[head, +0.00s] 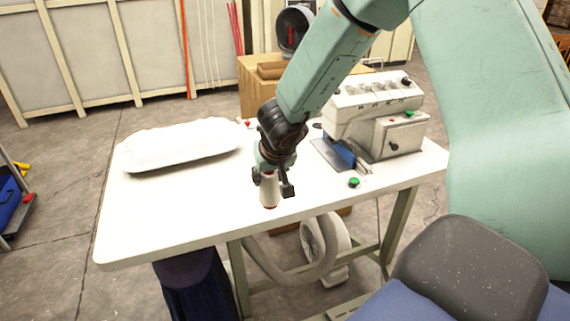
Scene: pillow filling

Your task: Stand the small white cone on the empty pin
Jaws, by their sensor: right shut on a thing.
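My right gripper (273,183) reaches down over the front middle of the white table (190,205). It is shut on a small white cone (269,194) with a reddish lower edge. The cone is upright, close above or touching the tabletop; I cannot tell which. The gripper hides its upper part. I cannot make out the empty pin for certain. My left gripper is not in view.
A pale sewing machine (375,105) stands at the table's right end, with a green button (354,182) in front. A white pillow (182,143) lies at the back left. A small red item (247,123) sits near the back edge. The front left tabletop is clear.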

